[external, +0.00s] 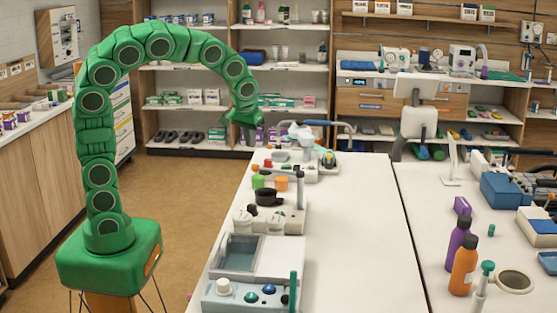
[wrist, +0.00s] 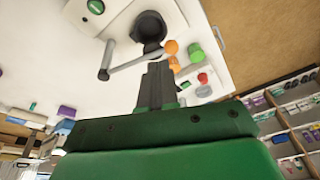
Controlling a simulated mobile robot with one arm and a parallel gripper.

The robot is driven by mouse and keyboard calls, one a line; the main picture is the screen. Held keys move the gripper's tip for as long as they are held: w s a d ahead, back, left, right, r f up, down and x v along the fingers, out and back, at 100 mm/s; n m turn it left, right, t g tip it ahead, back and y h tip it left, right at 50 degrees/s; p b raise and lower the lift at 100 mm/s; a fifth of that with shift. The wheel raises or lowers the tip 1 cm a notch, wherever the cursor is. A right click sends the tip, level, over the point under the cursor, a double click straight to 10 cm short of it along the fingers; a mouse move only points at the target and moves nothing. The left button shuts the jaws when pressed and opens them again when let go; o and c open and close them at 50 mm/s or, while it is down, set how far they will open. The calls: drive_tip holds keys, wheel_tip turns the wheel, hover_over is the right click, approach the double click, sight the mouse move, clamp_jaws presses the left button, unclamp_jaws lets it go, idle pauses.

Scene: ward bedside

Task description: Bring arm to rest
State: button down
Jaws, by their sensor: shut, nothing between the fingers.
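My green segmented arm rises from its base at the left in the external view and arches over to the right. My gripper (external: 239,127) hangs at the arm's end, near the far left part of the white table (external: 350,220). In the wrist view the fingers of my gripper (wrist: 156,72) are together with nothing between them. Behind them are a black round pot (wrist: 149,30), an orange piece (wrist: 171,47) and a green cylinder (wrist: 191,56). The exact gap between my gripper and these things cannot be told.
Devices with knobs line the table's left edge, including a grey-lidded box (external: 240,254). An orange bottle (external: 463,266) and a purple bottle (external: 458,240) stand on the right table. Shelves (external: 190,107) stand at the back. The table's middle and the floor (external: 180,190) beside my arm are clear.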

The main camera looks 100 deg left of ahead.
drive_tip(key=s+d+f+m+g+h, duration=0.1)
drive_tip(key=s+d+m, duration=0.5)
drive_tip(key=s+d, duration=0.6)
drive_tip(key=s+d+f+m+g+h, duration=0.1)
drive_tip(key=s+d+f+m, duration=0.3)
drive_tip(key=s+d, duration=0.8)
drive_tip(key=s+m+h, duration=0.1)
drive_tip(key=m, duration=0.1)
drive_tip(key=shift+d+m+g, duration=0.3)
drive_tip(key=shift+m, duration=0.1)
